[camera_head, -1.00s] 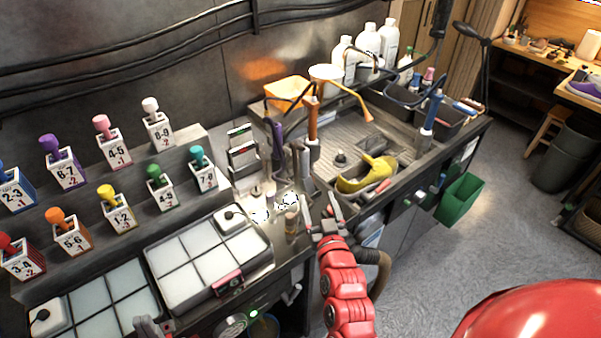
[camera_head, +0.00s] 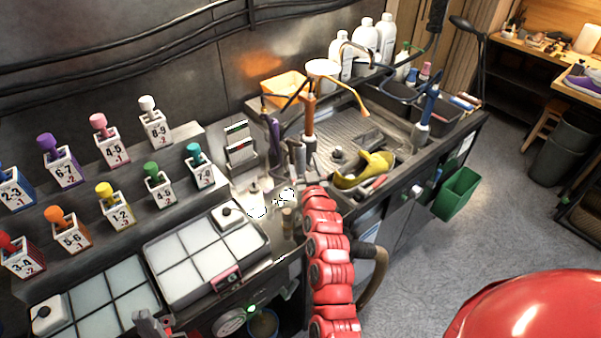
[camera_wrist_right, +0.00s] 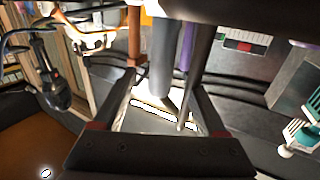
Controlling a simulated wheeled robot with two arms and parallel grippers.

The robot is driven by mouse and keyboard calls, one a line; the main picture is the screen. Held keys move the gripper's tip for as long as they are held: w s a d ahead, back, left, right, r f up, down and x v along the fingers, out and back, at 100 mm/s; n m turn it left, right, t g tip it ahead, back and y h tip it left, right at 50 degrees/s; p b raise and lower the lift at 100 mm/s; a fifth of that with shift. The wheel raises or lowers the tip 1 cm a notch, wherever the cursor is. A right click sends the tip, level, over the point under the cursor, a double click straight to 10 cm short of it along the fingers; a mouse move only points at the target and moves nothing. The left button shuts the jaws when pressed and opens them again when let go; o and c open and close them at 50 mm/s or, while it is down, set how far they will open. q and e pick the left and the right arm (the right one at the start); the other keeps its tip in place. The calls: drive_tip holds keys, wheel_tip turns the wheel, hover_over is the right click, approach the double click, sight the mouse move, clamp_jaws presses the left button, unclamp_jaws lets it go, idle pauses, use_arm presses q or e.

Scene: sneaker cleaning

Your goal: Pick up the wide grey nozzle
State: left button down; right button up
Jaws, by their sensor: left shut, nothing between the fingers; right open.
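In the right wrist view, a wide grey nozzle (camera_wrist_right: 165,55) stands between the two fingers of my open right gripper (camera_wrist_right: 163,85). A darker thin rod (camera_wrist_right: 202,50) stands just right of it, near the right finger. I cannot tell whether either finger touches them. My left gripper (camera_head: 148,322) is shut and empty at the bottom left, by the front tray.
A sink (camera_head: 345,125) with a yellow-and-grey shoe (camera_head: 365,170) lies to the right of the tools. An orange-handled tool (camera_head: 309,118) and a purple one (camera_head: 274,135) stand close by.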

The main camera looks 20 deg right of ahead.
sight(302, 157)
drive_tip(key=w, duration=0.3)
drive_tip(key=shift+w+d, duration=0.1)
drive_tip(key=shift+w, duration=0.2)
drive_tip(key=shift+r, duration=0.1)
clamp_jaws()
idle(1.1)
